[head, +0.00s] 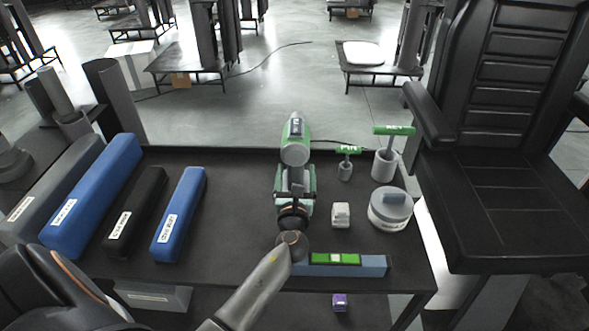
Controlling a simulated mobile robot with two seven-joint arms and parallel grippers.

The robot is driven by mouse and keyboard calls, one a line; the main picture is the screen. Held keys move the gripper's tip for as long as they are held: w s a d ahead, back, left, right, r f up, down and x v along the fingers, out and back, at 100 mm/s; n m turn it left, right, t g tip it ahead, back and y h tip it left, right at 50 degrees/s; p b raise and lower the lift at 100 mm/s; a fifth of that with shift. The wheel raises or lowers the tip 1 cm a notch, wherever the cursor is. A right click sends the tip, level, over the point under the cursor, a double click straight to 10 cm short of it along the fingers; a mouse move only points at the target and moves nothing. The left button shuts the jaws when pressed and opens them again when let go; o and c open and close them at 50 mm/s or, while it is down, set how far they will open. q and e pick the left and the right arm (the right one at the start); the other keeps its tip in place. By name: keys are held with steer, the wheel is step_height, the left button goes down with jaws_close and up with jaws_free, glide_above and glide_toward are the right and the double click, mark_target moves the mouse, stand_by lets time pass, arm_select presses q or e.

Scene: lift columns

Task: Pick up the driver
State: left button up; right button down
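The driver (295,152) is a green and grey power tool near the back middle of the dark table. Its rounded grey and green body points toward the far edge. My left arm reaches in from the lower left, and its gripper (295,188) is right at the near side of the driver, over its lower part. The wrist and gripper hide much of the driver's handle and base. I cannot tell whether the fingers are closed on it or only around it. My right gripper is not in view.
Blue (180,214) and black (137,210) long cases lie at left. At right are green T-handled tools (393,131) in grey cups, a round grey container (390,209) and a small white block (341,214). A blue-green bar (373,265) lies near the front edge. A black chair (500,170) stands right.

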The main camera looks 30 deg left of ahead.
arm_select(q)
steer(key=c, duration=1.3)
jaws_close()
steer(key=shift+r, duration=0.1)
steer(key=shift+w+r, duration=0.1)
steer(key=shift+r, duration=0.05)
